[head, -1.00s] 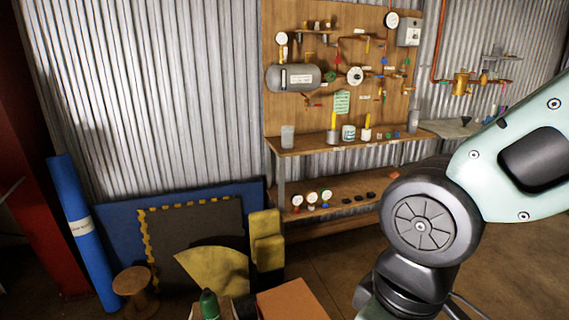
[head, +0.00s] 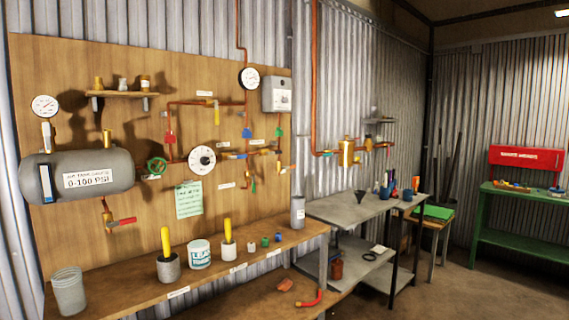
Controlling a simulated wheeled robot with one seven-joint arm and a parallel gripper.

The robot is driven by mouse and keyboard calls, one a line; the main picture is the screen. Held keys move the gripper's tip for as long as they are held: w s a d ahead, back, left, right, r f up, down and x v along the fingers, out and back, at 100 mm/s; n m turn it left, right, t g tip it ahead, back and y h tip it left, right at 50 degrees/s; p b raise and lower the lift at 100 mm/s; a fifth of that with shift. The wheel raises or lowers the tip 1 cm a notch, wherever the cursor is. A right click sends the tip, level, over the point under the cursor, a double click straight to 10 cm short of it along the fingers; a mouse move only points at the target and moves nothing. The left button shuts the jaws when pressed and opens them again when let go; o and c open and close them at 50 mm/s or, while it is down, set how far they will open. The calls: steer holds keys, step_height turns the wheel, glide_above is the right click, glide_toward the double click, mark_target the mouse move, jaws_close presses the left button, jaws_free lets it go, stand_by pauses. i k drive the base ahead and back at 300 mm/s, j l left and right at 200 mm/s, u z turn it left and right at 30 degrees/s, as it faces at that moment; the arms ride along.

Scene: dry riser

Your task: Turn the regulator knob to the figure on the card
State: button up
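A round white dial with a dark centre, which looks like the regulator knob (head: 202,160), is mounted mid-board on the wooden panel (head: 110,65). Its markings are too small to read. A pale green card (head: 189,199) with lines of writing is fixed to the panel just below and left of the dial; I cannot read its figure. A grey tank (head: 35,182) labelled 0-100 PSI is left of the dial, with a green handwheel (head: 156,166) between them. My gripper is not in view.
A wooden bench (head: 225,262) below the panel holds yellow-handled brushes (head: 165,242), a labelled tub (head: 200,254) and metal cups. Copper pipes and coloured valve handles surround the dial. A grey metal table (head: 335,208) and a green bench (head: 525,190) are to the right.

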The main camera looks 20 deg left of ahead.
mark_target(204, 161)
steer(key=i+l, duration=0.1)
steer(key=i, duration=0.7)
steer(key=i+l+z, duration=0.1)
steer(key=i, duration=0.7)
steer(key=u, duration=0.4)
steer(key=i+u, duration=0.1)
steer(key=u, duration=0.75)
steer(key=l+u, duration=0.1)
steer(key=u, duration=0.3)
steer(key=l+u, duration=0.1)
steer(key=u, duration=0.3)
steer(key=i, duration=0.05)
